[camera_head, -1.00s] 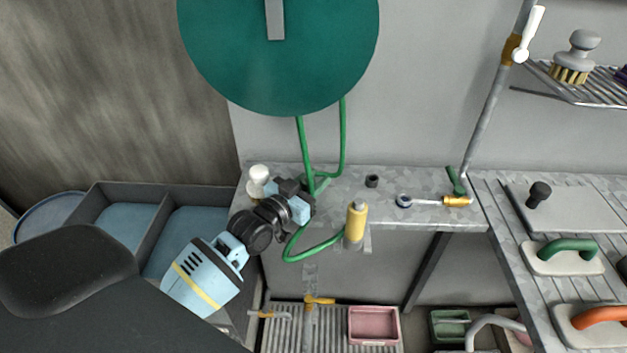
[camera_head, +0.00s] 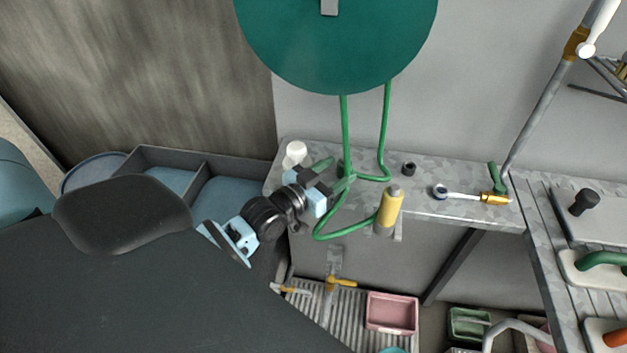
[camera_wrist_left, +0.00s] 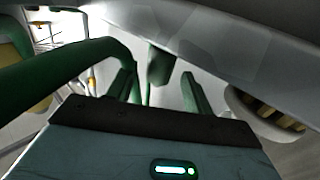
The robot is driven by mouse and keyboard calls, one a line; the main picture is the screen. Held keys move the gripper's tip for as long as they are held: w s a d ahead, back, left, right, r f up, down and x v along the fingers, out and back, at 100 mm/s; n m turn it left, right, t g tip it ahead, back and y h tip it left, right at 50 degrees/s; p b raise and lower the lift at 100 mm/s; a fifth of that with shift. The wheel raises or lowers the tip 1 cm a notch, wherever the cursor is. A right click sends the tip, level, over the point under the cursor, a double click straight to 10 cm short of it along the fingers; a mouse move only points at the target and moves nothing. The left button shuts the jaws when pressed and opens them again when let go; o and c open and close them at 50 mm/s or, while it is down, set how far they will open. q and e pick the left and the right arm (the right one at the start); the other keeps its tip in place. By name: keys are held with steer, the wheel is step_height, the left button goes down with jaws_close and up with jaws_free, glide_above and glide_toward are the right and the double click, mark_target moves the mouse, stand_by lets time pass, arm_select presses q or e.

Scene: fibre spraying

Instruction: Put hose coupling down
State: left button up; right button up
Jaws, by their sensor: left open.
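My left gripper (camera_head: 335,174) is over the back left of the metal bench, its two green fingers spread apart. It is open. A dark green piece, apparently the hose coupling (camera_head: 347,168), is by the fingertips, where the green hose (camera_head: 386,130) meets the bench. In the left wrist view a dark green piece (camera_wrist_left: 158,66) shows ahead between the open fingers (camera_wrist_left: 157,88), with a gap on both sides. I cannot tell whether it rests on the bench. The hose hangs from the green reel and loops over the bench's front edge to a yellow cylinder (camera_head: 390,207). My right gripper is not in view.
A white knob-like object (camera_head: 295,153) stands just behind my left gripper. A small black cylinder (camera_head: 409,168) and a brass-ended valve fitting (camera_head: 494,198) are on the bench (camera_head: 455,170) to the right. A pink tray (camera_head: 392,313) lies below.

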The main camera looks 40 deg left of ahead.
arm_select(q)
steer(key=v, duration=0.7)
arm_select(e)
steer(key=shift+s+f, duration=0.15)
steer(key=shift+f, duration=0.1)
arm_select(q)
steer(key=shift+s, duration=0.1)
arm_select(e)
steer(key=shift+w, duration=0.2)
arm_select(q)
steer(key=s+d+f+g+y, duration=0.1)
steer(key=s+d+f+g, duration=0.3)
steer(key=s+f, duration=0.8)
steer(key=s+d+f+g, duration=0.3)
steer(key=s+f, duration=0.4)
steer(key=s, duration=0.3)
steer(key=s+d+f+g, duration=0.3)
steer(key=s+f, duration=0.4)
steer(key=s, duration=0.3)
steer(key=shift+s+d+f+n+y, duration=0.25)
steer(key=shift+s+d+n+y, duration=0.05)
steer(key=shift+s+d+y, duration=0.1)
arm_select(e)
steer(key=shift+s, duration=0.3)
